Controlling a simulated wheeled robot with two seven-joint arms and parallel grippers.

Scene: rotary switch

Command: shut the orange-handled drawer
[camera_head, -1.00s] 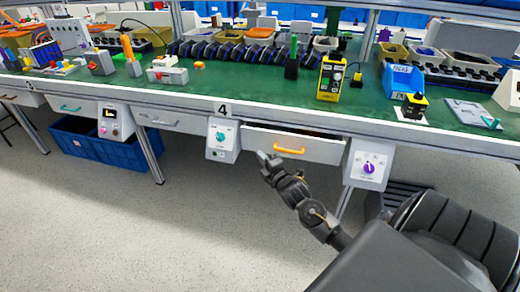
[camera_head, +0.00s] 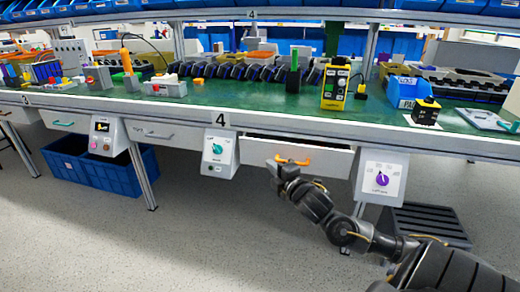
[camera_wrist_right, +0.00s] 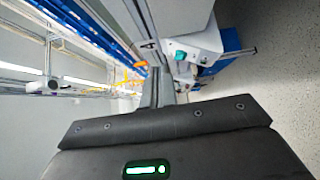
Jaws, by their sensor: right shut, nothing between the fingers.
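The orange-handled drawer (camera_head: 330,163) is under the green-topped workbench. It stands partly out, with a dark gap above its front. Its orange handle (camera_head: 293,161) is on the front face. My right gripper (camera_head: 281,174) is shut and empty, just below and left of the handle at the drawer front. I cannot tell whether it touches. My left gripper is not in view.
A white box with a teal knob (camera_head: 220,153) hangs left of the drawer, and one with a purple knob (camera_head: 381,178) hangs right. A bench leg (camera_head: 142,178) and blue bins (camera_head: 95,165) are farther left. The floor in front (camera_head: 210,235) is clear.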

